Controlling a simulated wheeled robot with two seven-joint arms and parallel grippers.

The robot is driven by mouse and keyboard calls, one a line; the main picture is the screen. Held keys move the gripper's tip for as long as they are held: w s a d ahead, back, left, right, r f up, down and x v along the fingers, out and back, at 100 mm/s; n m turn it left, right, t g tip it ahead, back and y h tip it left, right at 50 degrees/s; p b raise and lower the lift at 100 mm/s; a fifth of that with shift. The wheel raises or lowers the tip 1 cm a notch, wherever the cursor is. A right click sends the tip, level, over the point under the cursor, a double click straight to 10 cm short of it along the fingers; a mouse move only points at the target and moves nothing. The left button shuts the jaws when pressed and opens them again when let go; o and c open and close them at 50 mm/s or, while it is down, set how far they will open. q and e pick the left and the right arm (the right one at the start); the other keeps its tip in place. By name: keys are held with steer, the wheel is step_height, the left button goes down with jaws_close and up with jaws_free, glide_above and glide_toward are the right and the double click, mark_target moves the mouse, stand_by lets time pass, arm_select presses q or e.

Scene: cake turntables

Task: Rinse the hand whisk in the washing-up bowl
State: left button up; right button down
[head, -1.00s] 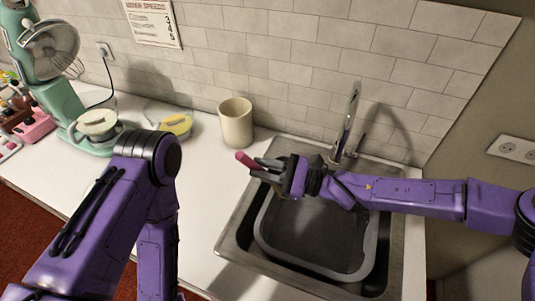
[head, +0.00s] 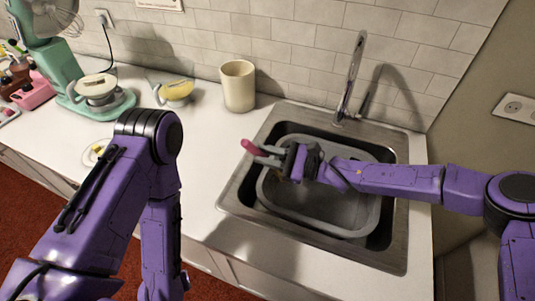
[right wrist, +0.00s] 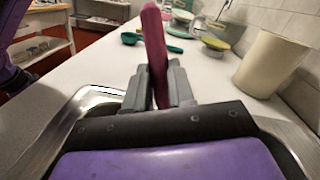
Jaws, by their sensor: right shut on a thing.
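My right gripper (head: 266,154) is shut on a pink-red handle (head: 250,147), which looks like that of the hand whisk. The handle also stands up between the fingers (right wrist: 158,92) in the right wrist view (right wrist: 154,45). The whisk's wires are not visible; the gripper and arm may hide them. The grey washing-up bowl (head: 338,212) sits inside the steel sink. The right gripper is over the bowl's left side in the head view, and my arm covers part of the bowl. My left arm shows at the left, but its gripper is out of view.
The sink's rim (head: 238,188) surrounds the bowl, with a tall tap (head: 352,75) behind it. A cream pot (head: 238,87) stands on the counter left of the sink. A glass vessel with yellow contents (head: 177,91) and a green mixer (head: 58,70) stand further left.

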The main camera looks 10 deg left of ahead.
step_height(320, 180, down, 6)
steer(key=b, duration=0.5)
steer(key=shift+w+f, duration=0.15)
steer(key=shift+f, duration=0.1)
steer(key=shift+w+f+b, duration=0.1)
steer(key=shift+f+b, duration=0.25)
steer(key=shift+b, duration=0.2)
stand_by(1.7)
step_height(320, 180, up, 20)
steer(key=p, duration=0.9)
steer(key=shift+f, duration=0.2)
steer(key=shift+r+p, duration=0.1)
steer(key=shift+p, duration=0.2)
stand_by(2.0)
steer(key=shift+r+p, duration=0.9)
steer(key=shift+r, duration=1)
